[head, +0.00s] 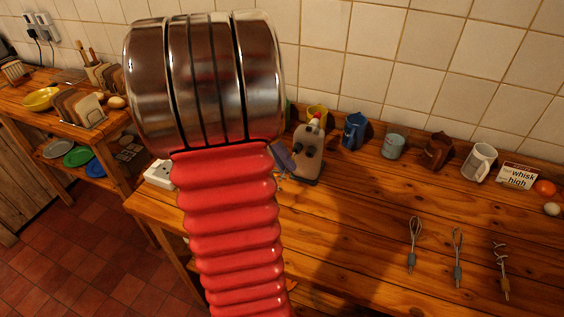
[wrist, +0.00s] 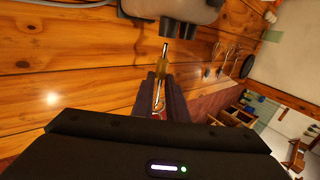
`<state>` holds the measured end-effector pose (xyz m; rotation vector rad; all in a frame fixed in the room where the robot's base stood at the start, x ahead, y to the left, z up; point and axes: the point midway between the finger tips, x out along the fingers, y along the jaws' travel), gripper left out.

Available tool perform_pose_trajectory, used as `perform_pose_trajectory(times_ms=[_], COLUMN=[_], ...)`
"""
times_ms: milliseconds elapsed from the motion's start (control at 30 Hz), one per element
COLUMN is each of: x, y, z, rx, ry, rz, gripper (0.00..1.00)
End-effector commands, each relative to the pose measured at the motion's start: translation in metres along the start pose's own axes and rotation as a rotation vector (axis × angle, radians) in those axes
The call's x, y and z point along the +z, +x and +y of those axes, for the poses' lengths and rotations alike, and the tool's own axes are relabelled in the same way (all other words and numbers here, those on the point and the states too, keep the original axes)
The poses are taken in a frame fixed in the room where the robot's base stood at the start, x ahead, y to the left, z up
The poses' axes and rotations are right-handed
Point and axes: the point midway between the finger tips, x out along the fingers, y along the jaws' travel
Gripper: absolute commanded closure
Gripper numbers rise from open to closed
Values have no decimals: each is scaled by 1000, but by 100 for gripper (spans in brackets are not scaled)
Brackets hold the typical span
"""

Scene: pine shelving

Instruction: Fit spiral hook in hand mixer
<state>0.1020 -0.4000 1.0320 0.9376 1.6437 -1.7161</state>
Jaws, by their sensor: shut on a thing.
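The hand mixer (head: 308,158) stands on the pine worktop, pale grey with dark parts. In the wrist view its underside (wrist: 160,8) shows at the top, with two dark sockets below it. My gripper (wrist: 160,88) is shut on the spiral hook (wrist: 163,68), a metal shaft with a yellow-tan collar. The hook's lower part is mostly hidden between the fingers. The shaft tip points at the mixer, close to the sockets; I cannot tell whether it touches. In the head view my red arm hides most of my gripper, left of the mixer.
Two whisk-like beaters (head: 413,244) (head: 458,258) and a twisted attachment with a tan collar (head: 504,272) lie on the right worktop.

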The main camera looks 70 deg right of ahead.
Motion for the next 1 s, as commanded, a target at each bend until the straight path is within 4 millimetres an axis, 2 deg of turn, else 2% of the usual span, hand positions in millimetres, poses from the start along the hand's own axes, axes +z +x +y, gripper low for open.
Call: perform_pose_trajectory(times_ms=[1000], x=[18], y=[0], z=[0], rx=[0], ry=[-1], rz=[0], gripper=[100])
